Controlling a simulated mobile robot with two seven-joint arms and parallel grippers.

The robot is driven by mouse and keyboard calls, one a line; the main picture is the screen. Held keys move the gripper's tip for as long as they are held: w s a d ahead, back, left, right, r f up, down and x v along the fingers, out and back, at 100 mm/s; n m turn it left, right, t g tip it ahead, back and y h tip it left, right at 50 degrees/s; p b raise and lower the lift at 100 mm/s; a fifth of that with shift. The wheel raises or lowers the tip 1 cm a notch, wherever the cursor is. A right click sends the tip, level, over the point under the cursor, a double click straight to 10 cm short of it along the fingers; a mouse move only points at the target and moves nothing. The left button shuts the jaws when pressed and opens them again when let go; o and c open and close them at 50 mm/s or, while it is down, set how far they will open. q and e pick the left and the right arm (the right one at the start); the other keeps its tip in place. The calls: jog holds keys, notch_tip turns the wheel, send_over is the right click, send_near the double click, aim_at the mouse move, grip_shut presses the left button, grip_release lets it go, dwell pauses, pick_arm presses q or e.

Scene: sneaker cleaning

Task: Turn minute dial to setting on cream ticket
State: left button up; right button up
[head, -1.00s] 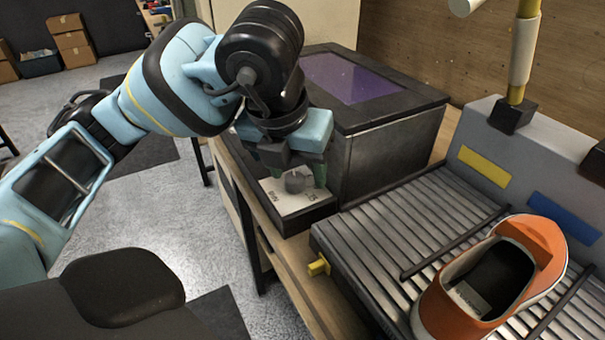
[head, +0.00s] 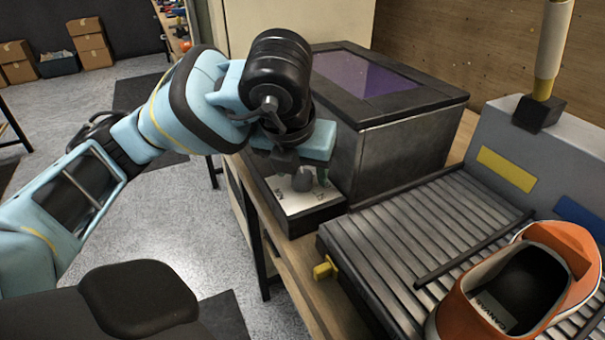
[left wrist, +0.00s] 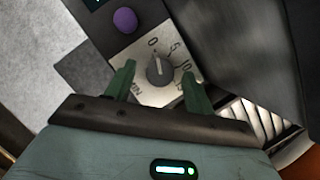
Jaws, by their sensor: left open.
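The minute dial is a dark grey round knob (left wrist: 159,70) on a pale plate (left wrist: 141,80) marked 0, 5, 10 and MIN. Its white pointer line is toward the 0. In the head view the knob (head: 302,180) sits on the front of the dark box. My left gripper (left wrist: 159,69) is open, with one green finger on each side of the knob; I cannot tell whether they touch it. In the head view my left gripper (head: 300,160) is above the plate, its fingers mostly hidden. A pale ticket (head: 492,310) lies inside the orange shoe; its print is hard to read.
A dark box with a purple window (head: 365,75) stands right behind the dial. A purple button (left wrist: 125,20) is beside the plate. A roller conveyor (head: 400,245) with the orange shoe (head: 455,310) lies to the right. A yellow knob (head: 325,269) sticks out from the conveyor's near corner.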

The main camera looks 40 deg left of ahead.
pick_arm(q)
jog(key=shift+w+f, duration=0.1)
jog(key=shift+f, duration=0.2)
jog(key=c, duration=1)
jog(key=shift+a, duration=0.1)
